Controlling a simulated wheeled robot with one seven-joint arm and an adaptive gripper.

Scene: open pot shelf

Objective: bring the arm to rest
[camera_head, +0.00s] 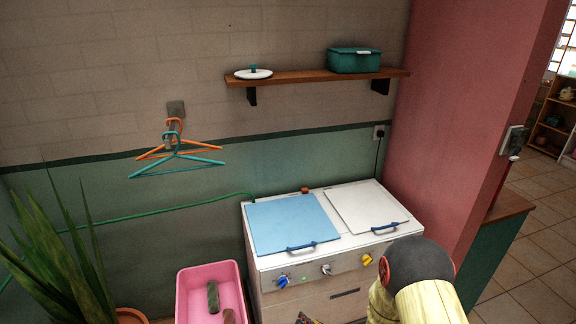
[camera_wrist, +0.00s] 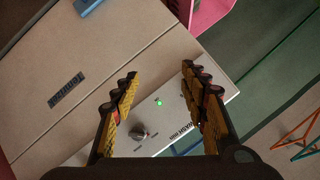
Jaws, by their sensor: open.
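My gripper (camera_wrist: 162,82) is open, with its two black and yellow fingers spread apart and nothing between them in the wrist view. Beyond the fingers is the white appliance (camera_wrist: 110,45), with a knob (camera_wrist: 140,131) and a small green light (camera_wrist: 158,103) on its panel. In the head view my arm (camera_head: 420,275) shows at the lower right, in front of the appliance (camera_head: 310,284). A small dark and yellow piece at the bottom edge there may be part of my gripper; the rest is out of frame.
The appliance has a blue lid (camera_head: 292,222) and a white lid (camera_head: 366,206), both shut. A pink tub (camera_head: 211,272) with items stands left of it, beside a plant (camera_head: 62,262). Hangers (camera_head: 178,160) hang on the wall. A shelf (camera_head: 300,77) holds a green box and a white lid.

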